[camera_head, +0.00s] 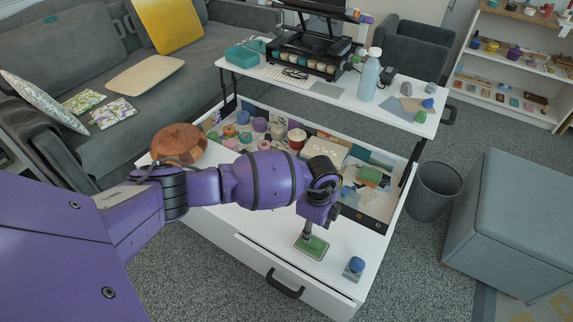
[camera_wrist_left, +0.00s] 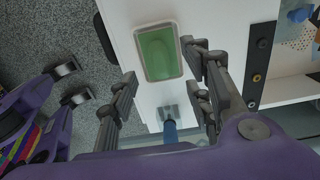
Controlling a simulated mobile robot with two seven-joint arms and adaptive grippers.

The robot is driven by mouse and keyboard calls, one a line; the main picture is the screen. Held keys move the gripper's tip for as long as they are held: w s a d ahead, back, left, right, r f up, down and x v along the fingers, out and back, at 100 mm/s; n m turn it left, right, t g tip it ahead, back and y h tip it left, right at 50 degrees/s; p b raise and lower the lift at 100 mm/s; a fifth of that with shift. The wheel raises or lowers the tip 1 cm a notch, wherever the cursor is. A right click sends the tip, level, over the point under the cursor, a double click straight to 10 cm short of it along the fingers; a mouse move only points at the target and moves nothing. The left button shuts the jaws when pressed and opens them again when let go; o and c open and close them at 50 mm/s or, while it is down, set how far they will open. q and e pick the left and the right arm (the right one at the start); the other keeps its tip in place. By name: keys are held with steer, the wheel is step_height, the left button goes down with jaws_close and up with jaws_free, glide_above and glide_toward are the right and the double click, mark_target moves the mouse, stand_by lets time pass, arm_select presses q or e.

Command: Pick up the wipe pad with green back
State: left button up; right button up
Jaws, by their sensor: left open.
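The wipe pad with green back (camera_head: 316,246) is a flat rectangle with a pale rim. It lies on the white front surface in the head view, green side up. It shows whole in the left wrist view (camera_wrist_left: 158,52), beyond my fingertips. I cannot tell whether a fingertip touches the pad. My right gripper is not in view.
A block with a blue knob (camera_head: 354,266) stands right of the pad; it shows between the fingers' lower parts in the wrist view (camera_wrist_left: 170,130).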

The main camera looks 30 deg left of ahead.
mark_target(313, 240)
arm_select(q)
steer(key=f, duration=0.2)
steer(key=f+b, duration=0.1)
steer(key=f, duration=0.3)
steer(key=shift+d, duration=0.3)
steer(key=shift+r, duration=0.1)
jaws_close()
